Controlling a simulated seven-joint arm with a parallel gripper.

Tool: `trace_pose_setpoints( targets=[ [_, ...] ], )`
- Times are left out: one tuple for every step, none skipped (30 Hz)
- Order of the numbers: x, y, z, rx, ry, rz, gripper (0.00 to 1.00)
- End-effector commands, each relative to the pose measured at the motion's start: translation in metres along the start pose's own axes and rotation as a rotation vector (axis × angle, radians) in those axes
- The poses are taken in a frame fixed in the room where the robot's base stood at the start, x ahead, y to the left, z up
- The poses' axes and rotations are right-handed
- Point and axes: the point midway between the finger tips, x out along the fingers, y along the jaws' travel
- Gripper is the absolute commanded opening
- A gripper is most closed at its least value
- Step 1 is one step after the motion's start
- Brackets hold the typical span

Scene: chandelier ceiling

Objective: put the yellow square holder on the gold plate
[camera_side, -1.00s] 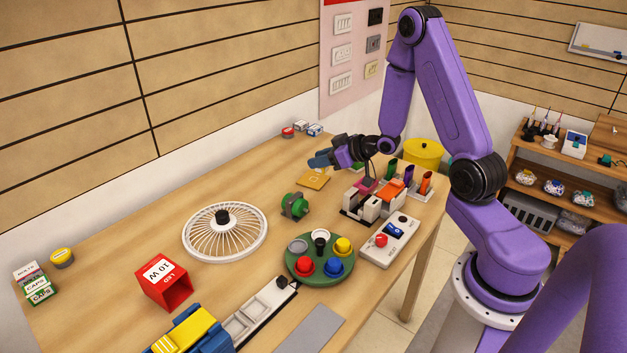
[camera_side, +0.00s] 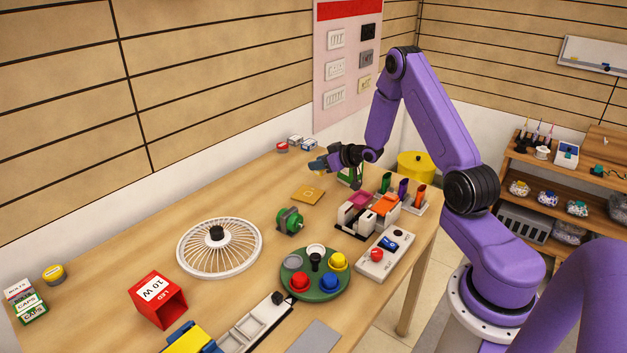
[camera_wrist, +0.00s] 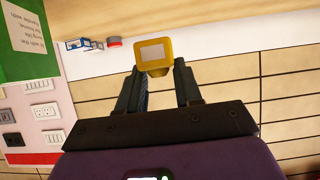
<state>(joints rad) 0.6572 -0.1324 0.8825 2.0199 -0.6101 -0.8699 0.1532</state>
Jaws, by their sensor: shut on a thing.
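The yellow square holder (camera_wrist: 167,69) has a pale square face and sits between my gripper's fingertips (camera_wrist: 160,75) in the wrist view. My gripper is shut on it. In the side view my gripper (camera_side: 318,166) reaches left above the back part of the table, and the holder is small and hard to make out there. The gold plate (camera_side: 307,194) lies flat on the table, just below and left of my gripper in the picture. The plate does not show clearly in the wrist view.
A green motor-like part (camera_side: 289,221), a white fan guard (camera_side: 219,247) and a round green button tray (camera_side: 315,285) stand nearer the camera. A white rack with coloured blocks (camera_side: 362,214) is right of the plate. Small boxes (camera_side: 302,142) sit near the wall. Bare table surrounds the plate.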

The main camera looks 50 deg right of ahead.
Motion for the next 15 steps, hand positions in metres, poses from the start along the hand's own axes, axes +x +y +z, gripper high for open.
trace_pose_setpoints(
  targets=[
    [0.010, 0.002, 0.007, 0.002, -0.005, -0.002, 0.05],
    [0.015, 0.003, 0.009, 0.001, -0.004, -0.002, 0.05],
    [0.021, 0.005, 0.012, 0.001, -0.003, -0.002, 0.05],
    [0.026, 0.006, 0.014, 0.002, -0.003, -0.002, 0.05],
    [0.031, 0.008, 0.016, 0.001, -0.002, -0.002, 0.05],
    [0.036, 0.009, 0.018, 0.001, -0.002, -0.002, 0.05],
    [0.040, 0.010, 0.020, 0.001, -0.002, -0.002, 0.05],
    [0.043, 0.011, 0.021, 0.001, -0.002, -0.002, 0.05],
    [0.046, 0.012, 0.022, 0.000, -0.001, -0.002, 0.05],
    [0.048, 0.013, 0.023, 0.000, -0.002, -0.002, 0.05],
    [0.050, 0.013, 0.024, 0.000, -0.002, -0.002, 0.05],
    [0.051, 0.014, 0.024, 0.000, -0.002, -0.002, 0.05],
    [0.052, 0.014, 0.025, 0.000, -0.001, -0.002, 0.06],
    [0.053, 0.014, 0.025, 0.000, -0.002, -0.002, 0.06],
    [0.055, 0.015, 0.026, 0.000, -0.002, -0.002, 0.06]
  ],
)
